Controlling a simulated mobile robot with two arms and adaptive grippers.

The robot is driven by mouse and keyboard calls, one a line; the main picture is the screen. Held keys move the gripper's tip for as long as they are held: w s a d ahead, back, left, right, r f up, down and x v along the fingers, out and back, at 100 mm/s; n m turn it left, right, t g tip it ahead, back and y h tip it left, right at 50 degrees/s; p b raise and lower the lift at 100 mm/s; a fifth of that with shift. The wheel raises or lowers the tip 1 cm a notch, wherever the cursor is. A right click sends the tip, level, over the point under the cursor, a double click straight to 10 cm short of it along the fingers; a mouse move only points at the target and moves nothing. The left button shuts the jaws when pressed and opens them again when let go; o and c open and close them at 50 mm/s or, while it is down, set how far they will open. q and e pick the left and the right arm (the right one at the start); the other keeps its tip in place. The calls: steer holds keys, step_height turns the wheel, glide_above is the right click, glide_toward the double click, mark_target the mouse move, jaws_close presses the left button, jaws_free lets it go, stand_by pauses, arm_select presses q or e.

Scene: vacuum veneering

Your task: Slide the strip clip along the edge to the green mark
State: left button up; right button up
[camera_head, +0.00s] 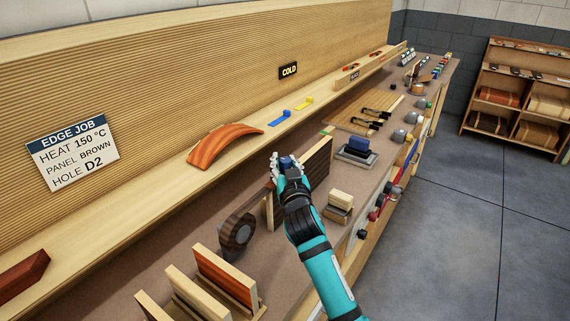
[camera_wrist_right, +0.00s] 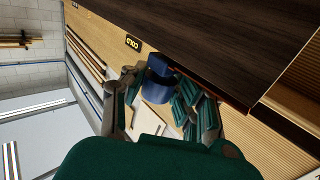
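A dark brown panel (camera_head: 316,168) stands on edge on the bench, with a pale top edge. The blue strip clip (camera_head: 287,161) sits at the panel's upper edge, nearer its close end. My right gripper (camera_head: 287,165) is at the clip with a finger on each side. In the right wrist view the blue clip (camera_wrist_right: 158,88) lies between the converging fingertips (camera_wrist_right: 160,84), which appear to touch it. A small green patch (camera_head: 327,131) shows by the panel's far top corner; I cannot tell whether it is on the panel. My left gripper is out of view.
A dark roll (camera_head: 238,232) and a rack of panels (camera_head: 225,278) stand nearer on the bench. Pale blocks (camera_head: 341,199) and a blue-topped block (camera_head: 357,147) stand right of the panel. A curved orange piece (camera_head: 225,144) lies on the back shelf.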

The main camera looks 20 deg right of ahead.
jaws_close()
